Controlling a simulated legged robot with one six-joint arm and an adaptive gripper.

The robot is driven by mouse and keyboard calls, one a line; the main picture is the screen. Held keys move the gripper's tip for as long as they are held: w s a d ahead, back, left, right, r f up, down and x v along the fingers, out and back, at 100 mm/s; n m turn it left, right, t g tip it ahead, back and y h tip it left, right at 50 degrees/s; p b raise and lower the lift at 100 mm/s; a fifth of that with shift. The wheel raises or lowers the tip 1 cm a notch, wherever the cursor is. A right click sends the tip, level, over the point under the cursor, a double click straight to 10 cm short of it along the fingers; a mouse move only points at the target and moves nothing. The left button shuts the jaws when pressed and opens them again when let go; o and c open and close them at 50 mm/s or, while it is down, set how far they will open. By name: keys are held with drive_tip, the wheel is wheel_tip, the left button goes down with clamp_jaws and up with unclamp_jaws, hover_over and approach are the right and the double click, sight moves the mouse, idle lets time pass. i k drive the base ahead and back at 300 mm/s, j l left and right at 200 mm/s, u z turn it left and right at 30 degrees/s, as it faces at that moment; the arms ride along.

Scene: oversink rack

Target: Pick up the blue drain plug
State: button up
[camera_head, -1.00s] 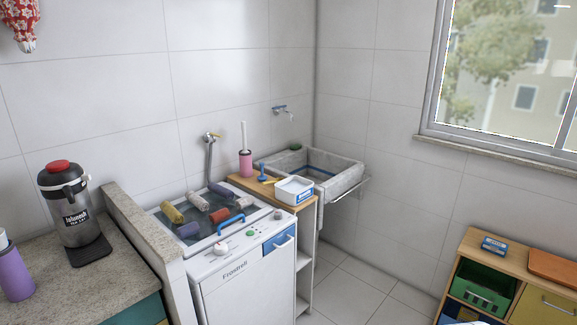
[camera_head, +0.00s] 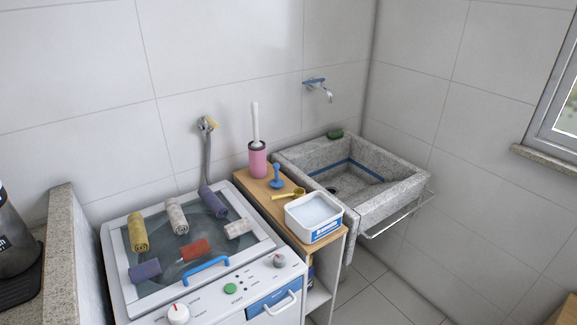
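A blue drain plug (camera_head: 276,180) with a round knob top and a wider base stands upright on the narrow wooden shelf top (camera_head: 335,232) between the washing machine and the stone sink. It is just right of the pink brush holder (camera_head: 258,160) and behind a yellow scoop (camera_head: 290,194). My gripper is not in view.
A white tub of powder (camera_head: 314,217) stands at the shelf's front. The washing machine (camera_head: 118,262) carries several rolled cloths on its lid. The stone sink (camera_head: 400,185) has a green sponge (camera_head: 335,134) on its rim and a wall tap (camera_head: 318,86) above. Floor shows at the right.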

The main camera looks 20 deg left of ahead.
sight(276, 183)
drive_tip(key=i+l+u, duration=0.1)
drive_tip(key=i+u, duration=0.3)
drive_tip(key=i+l+u, duration=0.2)
drive_tip(key=i+u, duration=0.2)
drive_tip(key=i+l+u, duration=0.25)
drive_tip(key=u, duration=0.15)
drive_tip(key=i+l+u, duration=0.25)
drive_tip(key=u, duration=0.2)
drive_tip(key=i+l+u, duration=0.15)
drive_tip(key=l+u, duration=0.3)
drive_tip(key=i+l+u, duration=0.1)
drive_tip(key=l+u, duration=0.55)
drive_tip(key=l, duration=0.25)
